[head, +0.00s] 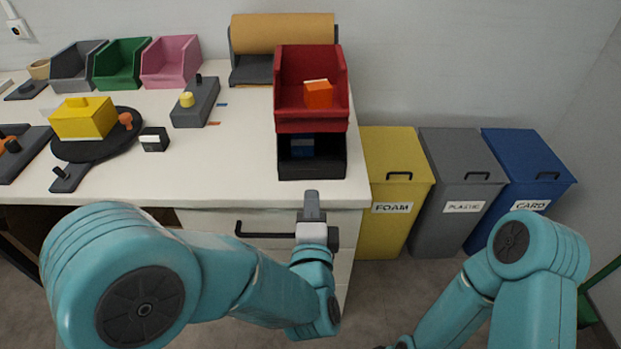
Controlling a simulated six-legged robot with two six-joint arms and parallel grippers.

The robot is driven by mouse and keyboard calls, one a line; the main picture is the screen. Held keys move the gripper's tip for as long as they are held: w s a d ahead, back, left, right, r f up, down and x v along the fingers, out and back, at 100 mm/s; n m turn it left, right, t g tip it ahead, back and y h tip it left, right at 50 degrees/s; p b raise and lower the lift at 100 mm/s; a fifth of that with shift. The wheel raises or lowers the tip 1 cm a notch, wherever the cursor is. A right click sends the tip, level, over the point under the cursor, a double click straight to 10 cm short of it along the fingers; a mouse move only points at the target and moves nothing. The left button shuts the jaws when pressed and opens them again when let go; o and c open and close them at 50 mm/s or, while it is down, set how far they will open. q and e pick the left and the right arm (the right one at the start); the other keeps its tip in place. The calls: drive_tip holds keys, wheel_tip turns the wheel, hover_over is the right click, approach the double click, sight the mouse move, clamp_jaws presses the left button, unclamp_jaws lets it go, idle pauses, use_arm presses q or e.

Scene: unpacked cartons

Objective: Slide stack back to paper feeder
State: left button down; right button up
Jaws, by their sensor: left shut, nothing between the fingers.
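The stack stands near the front right corner of the white table. It is a red open bin (312,127) on top of a black open bin (312,171). An orange block (318,94) sits in the red bin, and something blue (302,147) shows inside the black one. The paper feeder (250,70), a dark holder with a brown paper roll (283,33), stands at the back against the wall, partly hidden by the red bin. My left gripper (311,204) is shut and empty, just in front of and below the black bin. My right arm shows, but its gripper does not.
Grey (76,66), green (121,64) and pink (171,61) bins line the back left. A yellow box (83,117) sits on a black round plate (98,148). A grey device (195,103) stands left of the stack. Yellow (392,229), grey and blue waste bins stand right of the table.

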sight(311, 166)
use_arm(q)
drive_tip(key=w, duration=0.7)
drive_tip(key=shift+w, duration=0.15)
